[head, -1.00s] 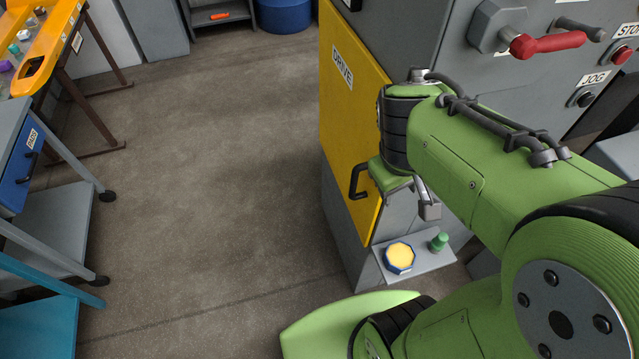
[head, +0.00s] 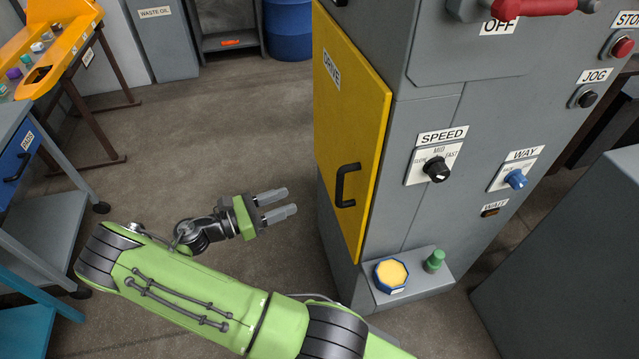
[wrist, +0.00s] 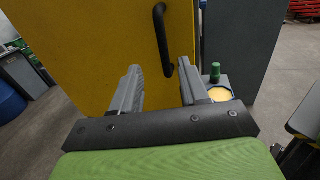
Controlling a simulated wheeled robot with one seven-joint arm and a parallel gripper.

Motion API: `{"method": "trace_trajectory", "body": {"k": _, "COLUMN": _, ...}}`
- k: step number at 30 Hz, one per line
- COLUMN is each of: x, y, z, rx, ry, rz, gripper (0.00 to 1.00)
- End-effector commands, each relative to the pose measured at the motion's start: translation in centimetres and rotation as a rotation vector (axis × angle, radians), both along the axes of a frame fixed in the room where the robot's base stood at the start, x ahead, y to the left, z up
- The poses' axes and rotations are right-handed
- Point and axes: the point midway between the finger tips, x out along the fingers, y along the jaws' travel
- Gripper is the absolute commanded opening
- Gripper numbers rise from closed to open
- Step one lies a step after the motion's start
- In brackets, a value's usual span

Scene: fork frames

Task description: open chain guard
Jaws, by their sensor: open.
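The chain guard appears to be the yellow door marked DRIVE (head: 350,120) on the side of the grey machine cabinet; it looks shut. Its black handle (head: 346,186) is upright near the door's lower right part. My gripper (head: 282,204) is open and empty, to the left of the handle and apart from it, with its fingers pointing right toward the door. In the wrist view the yellow door (wrist: 100,45) fills the space ahead, and the handle (wrist: 162,40) stands beyond the gap between my fingers (wrist: 160,88).
A small shelf on the cabinet holds a yellow-topped round item (head: 391,274) and a green knob (head: 434,261). The cabinet front carries a SPEED dial (head: 437,171) and a blue WAY knob (head: 515,179). A grey cart (head: 60,210) stands at the left. The floor between is clear.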

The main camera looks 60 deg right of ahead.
Motion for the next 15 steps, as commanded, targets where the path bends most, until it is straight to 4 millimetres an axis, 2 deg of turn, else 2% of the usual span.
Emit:
{"method": "trace_trajectory", "body": {"k": 5, "x": -2.0, "y": -2.8, "z": 0.1, "rx": 0.002, "ry": 0.000, "rz": -0.010, "gripper": 0.44}}
{"method": "trace_trajectory", "body": {"k": 15, "x": -6.8, "y": -9.8, "z": 0.0, "rx": 0.002, "ry": -0.004, "rz": -0.009, "gripper": 0.44}}
